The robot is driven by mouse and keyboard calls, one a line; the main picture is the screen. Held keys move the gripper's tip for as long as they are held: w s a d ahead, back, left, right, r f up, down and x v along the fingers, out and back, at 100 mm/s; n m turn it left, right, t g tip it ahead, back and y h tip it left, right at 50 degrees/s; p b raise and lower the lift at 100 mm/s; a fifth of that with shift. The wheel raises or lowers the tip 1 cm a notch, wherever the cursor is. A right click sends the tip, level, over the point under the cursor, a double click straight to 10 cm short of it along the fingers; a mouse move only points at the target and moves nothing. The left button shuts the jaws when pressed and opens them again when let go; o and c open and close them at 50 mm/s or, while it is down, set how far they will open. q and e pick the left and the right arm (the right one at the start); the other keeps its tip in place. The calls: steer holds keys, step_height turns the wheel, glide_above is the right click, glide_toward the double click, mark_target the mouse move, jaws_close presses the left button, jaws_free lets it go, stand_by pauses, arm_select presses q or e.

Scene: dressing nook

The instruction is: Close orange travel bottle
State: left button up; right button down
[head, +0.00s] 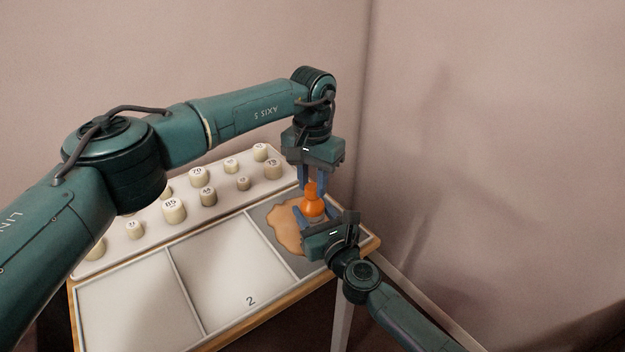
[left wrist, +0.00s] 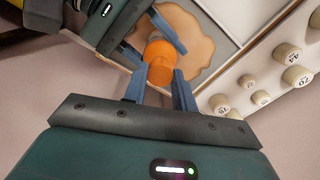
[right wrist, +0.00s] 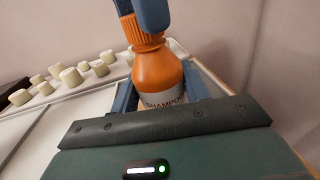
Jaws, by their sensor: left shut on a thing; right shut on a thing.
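The orange travel bottle (head: 313,208) stands upright over the grey right-hand compartment. In the right wrist view its shoulder (right wrist: 157,72) and a partly hidden label reading "SHAMPO" show. Its ridged orange cap (right wrist: 142,36) sits on the neck; I cannot tell how tightly. My left gripper (head: 312,186) points down from above and is shut on the cap, which shows between its fingers in the left wrist view (left wrist: 160,60). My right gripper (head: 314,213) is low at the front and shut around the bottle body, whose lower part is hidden.
A tan puddle-shaped patch (head: 288,229) lies on the grey compartment. The white tray (head: 207,262) has empty compartments, one marked 2. Behind it, a white rack (head: 222,196) holds several cream numbered caps. Walls stand close behind and to the right.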

stand_by(0.3)
arm_select(q)
steer(key=o, duration=0.9)
steer(key=shift+o, duration=0.2)
steer(key=shift+r, duration=0.15)
step_height(320, 180, up, 4)
steer(key=shift+r, duration=0.15)
steer(key=shift+c, duration=0.4)
